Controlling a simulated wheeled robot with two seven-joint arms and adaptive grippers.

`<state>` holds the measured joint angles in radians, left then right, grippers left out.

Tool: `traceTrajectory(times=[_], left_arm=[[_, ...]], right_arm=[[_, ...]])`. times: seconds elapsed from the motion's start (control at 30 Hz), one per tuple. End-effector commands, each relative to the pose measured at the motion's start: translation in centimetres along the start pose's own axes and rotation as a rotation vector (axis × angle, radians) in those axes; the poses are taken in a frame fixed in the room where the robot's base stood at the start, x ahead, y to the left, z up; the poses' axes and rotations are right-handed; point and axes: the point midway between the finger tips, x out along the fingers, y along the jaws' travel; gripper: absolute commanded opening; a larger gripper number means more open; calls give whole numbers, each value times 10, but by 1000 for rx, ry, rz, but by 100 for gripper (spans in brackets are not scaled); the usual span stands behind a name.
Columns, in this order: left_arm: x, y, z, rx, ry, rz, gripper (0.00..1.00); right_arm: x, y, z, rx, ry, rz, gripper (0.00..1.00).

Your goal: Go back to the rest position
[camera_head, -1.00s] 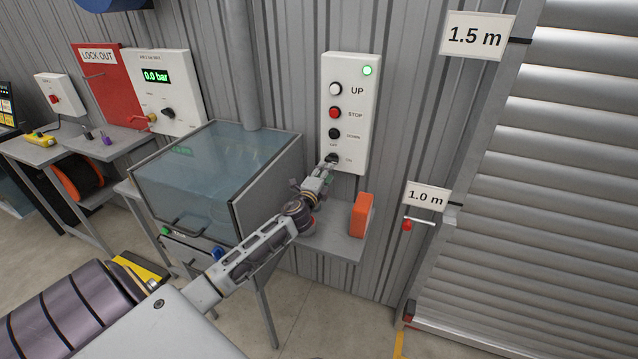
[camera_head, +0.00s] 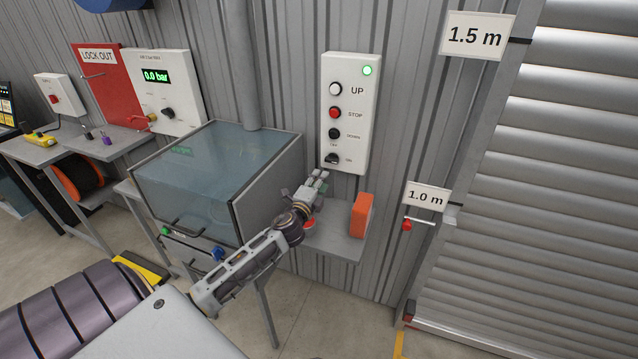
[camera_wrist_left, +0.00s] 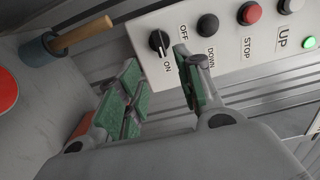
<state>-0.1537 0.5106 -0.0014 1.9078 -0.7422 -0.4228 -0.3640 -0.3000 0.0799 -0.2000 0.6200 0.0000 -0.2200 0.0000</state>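My left gripper (camera_head: 318,178) is in front of the wall, just below and left of the white control box (camera_head: 347,75). Its fingers are apart in the left wrist view (camera_wrist_left: 162,88), with green pads and nothing between them. The box has UP, STOP and DOWN buttons and, below them, a black rotary knob (camera_head: 332,158) with OFF and ON labels. The knob (camera_wrist_left: 159,42) also shows in the left wrist view, apart from the fingers. The green lamp (camera_head: 367,71) on the box is lit. My right gripper is not in view.
A small shelf (camera_head: 345,246) under the gripper carries an orange block (camera_head: 361,216) and a red round button (camera_head: 309,224). A glass-lidded cabinet (camera_head: 215,170) stands close left of the gripper. A roller shutter (camera_head: 550,200) is at right.

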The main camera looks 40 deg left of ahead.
Motion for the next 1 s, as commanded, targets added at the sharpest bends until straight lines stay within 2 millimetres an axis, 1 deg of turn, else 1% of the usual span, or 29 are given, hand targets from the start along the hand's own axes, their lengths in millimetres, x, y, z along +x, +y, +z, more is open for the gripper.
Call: traceTrajectory(times=[0.43, 0.57, 0.67, 0.77, 0.87, 1.0], left_arm=[[0, 1, 0, -3, -1, 2, 36], [-5, 5, -1, -31, -13, 18, 36], [-13, 13, -4, -84, -36, 48, 36], [-27, 26, -8, -165, -73, 98, 36], [-45, 42, -13, -268, -121, 165, 36], [-77, 67, -22, -418, -199, 278, 36]], right_arm=[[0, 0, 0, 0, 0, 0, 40], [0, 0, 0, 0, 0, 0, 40], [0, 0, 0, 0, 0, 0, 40], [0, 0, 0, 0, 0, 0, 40], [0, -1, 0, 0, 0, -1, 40], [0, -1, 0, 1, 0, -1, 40]])
